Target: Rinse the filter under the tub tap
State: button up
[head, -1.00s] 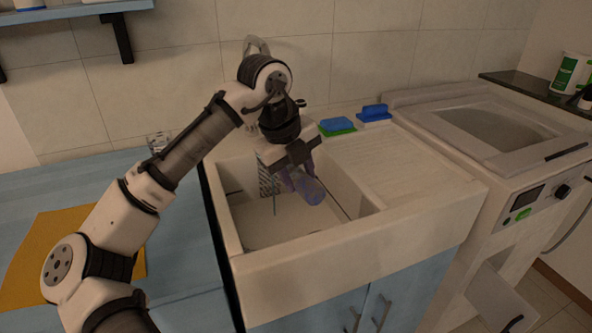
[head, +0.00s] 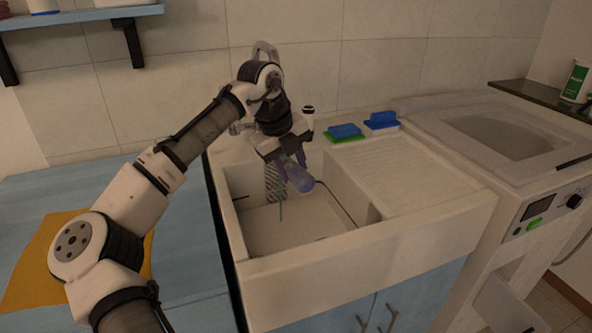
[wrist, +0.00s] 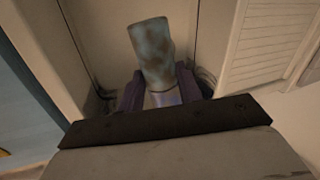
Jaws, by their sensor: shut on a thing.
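The filter is a translucent bluish cylinder (head: 300,179) with brownish stains in the wrist view (wrist: 153,52). My gripper (head: 291,167) has purple fingers and is shut on its near end, seen in the wrist view (wrist: 160,92). The filter hangs tilted inside the white tub (head: 360,240), above its floor and apart from the walls. The tap's grey arched top (head: 264,48) shows behind my arm at the wall. My arm hides most of the tap and its outlet. A thin vertical line stands beside the filter; I cannot tell whether it is water.
A ribbed drainboard (head: 410,165) lies right of the basin. A blue and green sponge (head: 345,132) and a blue sponge (head: 381,120) sit behind it. A washing machine (head: 505,135) stands at the right. A blue counter (head: 190,250) with an orange mat (head: 40,265) is at the left.

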aim_at(284, 156)
jog(key=shift+w+a+f, duration=0.1)
jog(key=shift+w+a, duration=0.05)
jog(key=shift+w, duration=0.35)
jog(key=shift+w+a+p, duration=0.2)
jog(key=shift+w+p, duration=0.6)
jog(key=shift+p, duration=0.05)
jog(key=shift+w+a+f+p, duration=0.1)
jog(key=shift+w+a+p, duration=0.1)
jog(key=shift+w+p, duration=0.3)
jog(key=shift+w+a+f+p, duration=0.1)
jog(key=shift+w+a+p, duration=0.05)
jog(key=shift+w+p, duration=0.25)
jog(key=shift+w+a+f, duration=0.1)
jog(key=shift+w+f, duration=0.15)
jog(key=shift+w, duration=0.15)
jog(key=shift+p, duration=0.4)
jog(key=shift+w+d+p, duration=0.2)
jog(key=shift+d+p, duration=0.15)
jog(key=shift+d, duration=0.25)
jog(key=shift+a, duration=0.15)
